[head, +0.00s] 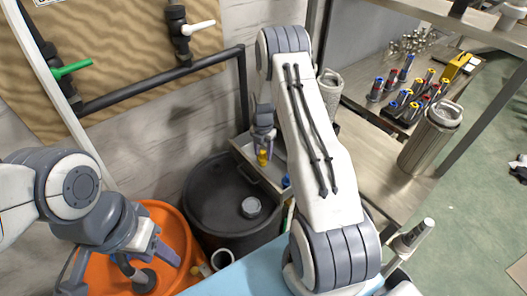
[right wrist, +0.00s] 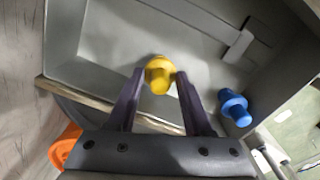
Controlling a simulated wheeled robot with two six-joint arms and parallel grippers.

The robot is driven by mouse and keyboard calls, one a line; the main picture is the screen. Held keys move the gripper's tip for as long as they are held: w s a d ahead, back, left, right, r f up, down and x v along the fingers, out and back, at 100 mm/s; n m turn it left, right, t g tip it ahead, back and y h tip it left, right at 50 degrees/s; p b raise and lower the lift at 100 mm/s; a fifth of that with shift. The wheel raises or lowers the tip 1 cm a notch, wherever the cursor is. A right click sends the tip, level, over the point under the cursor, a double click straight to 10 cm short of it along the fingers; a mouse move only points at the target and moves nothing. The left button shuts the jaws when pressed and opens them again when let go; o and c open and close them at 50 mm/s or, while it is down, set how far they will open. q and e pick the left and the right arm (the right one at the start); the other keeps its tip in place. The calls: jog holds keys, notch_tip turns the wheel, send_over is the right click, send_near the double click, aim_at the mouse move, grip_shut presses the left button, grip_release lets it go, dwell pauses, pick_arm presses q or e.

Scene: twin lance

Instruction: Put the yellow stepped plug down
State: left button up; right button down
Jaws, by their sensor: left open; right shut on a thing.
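The yellow stepped plug (right wrist: 159,75) is between the two dark fingers of my right gripper (right wrist: 158,80) in the right wrist view. The gripper is shut on it. In the head view, the yellow plug (head: 263,158) hangs below the right gripper (head: 264,140), over a grey tray (head: 246,150). The right wrist view shows the tray's pale floor (right wrist: 100,40) beyond the plug; I cannot tell whether the plug touches it. A blue stepped plug (right wrist: 235,107) lies to the right of the right gripper. My left gripper (head: 156,264) is open over the orange drum, partly hidden by its own wrist.
A black drum (head: 215,205) with a grey cap stands below the tray. The orange drum (head: 178,222) is at its left. A metal shelf (head: 375,165) at right holds a steel canister (head: 430,138) and several coloured plugs. A metal bracket (right wrist: 240,42) sits in the tray.

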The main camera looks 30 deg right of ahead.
jog(key=shift+f, duration=0.2)
jog(key=shift+c, duration=1.5)
grip_release()
jog(key=shift+r, duration=0.1)
